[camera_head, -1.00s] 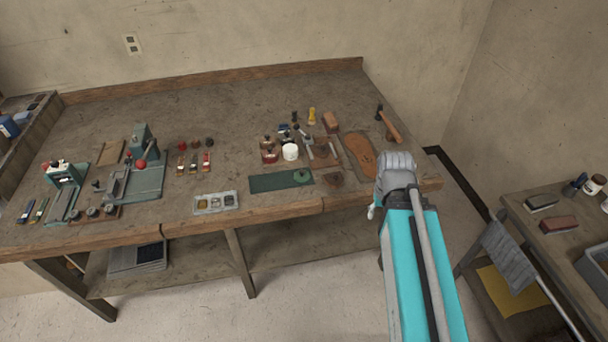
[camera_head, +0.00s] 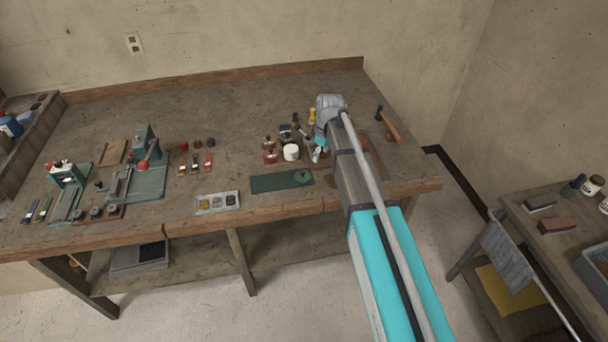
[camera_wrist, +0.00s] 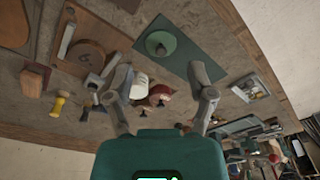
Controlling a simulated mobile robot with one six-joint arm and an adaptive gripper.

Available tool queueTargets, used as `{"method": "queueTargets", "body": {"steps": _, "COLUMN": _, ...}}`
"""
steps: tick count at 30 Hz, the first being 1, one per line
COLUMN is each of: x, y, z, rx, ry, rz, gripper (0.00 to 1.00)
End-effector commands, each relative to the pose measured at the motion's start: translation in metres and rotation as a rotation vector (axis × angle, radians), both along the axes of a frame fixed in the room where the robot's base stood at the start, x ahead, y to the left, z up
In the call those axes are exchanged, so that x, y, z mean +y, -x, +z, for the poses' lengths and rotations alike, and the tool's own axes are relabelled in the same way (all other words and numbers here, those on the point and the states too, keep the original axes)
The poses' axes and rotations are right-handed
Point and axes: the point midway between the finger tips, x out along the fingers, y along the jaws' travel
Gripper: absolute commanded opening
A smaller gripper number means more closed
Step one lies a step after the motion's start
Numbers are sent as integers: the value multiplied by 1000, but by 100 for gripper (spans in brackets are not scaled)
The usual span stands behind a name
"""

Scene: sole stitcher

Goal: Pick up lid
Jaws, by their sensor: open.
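A white round jar (camera_head: 291,152) stands on the workbench among brushes and small bottles; its top (camera_wrist: 140,85) shows between my fingers in the wrist view. A round green piece (camera_head: 302,176) lies on a dark green mat (camera_head: 270,184); it also shows in the wrist view (camera_wrist: 159,43). I cannot tell for sure which of these is the lid. My gripper (camera_wrist: 160,72) is open and empty above the bench. In the head view my gripper (camera_head: 318,152) is just right of the jar, partly hidden by my arm.
A red-brown bottle (camera_head: 270,157) stands close left of the jar. A hammer (camera_head: 388,124) lies at the right, and a small tray (camera_head: 217,202) sits near the front edge. Green machines (camera_head: 150,165) stand at the left. The bench's back middle is clear.

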Motion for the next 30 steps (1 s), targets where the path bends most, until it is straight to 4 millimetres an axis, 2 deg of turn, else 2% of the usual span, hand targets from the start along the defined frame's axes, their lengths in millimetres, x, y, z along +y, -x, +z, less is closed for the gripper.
{"method": "queueTargets", "body": {"steps": 1, "x": 15, "y": -18, "z": 2, "rx": -6, "ry": -3, "rz": 58, "gripper": 71}}
{"method": "queueTargets", "body": {"steps": 3, "x": 28, "y": -28, "z": 3, "rx": -14, "ry": -7, "rz": 126, "gripper": 71}}
{"method": "queueTargets", "body": {"steps": 8, "x": 43, "y": -39, "z": 4, "rx": -24, "ry": -13, "rz": 205, "gripper": 71}}
{"method": "queueTargets", "body": {"steps": 22, "x": 43, "y": -39, "z": 2, "rx": -25, "ry": -13, "rz": 214, "gripper": 71}}
{"method": "queueTargets", "body": {"steps": 30, "x": 44, "y": -39, "z": -14, "rx": -25, "ry": -13, "rz": 213, "gripper": 71}}
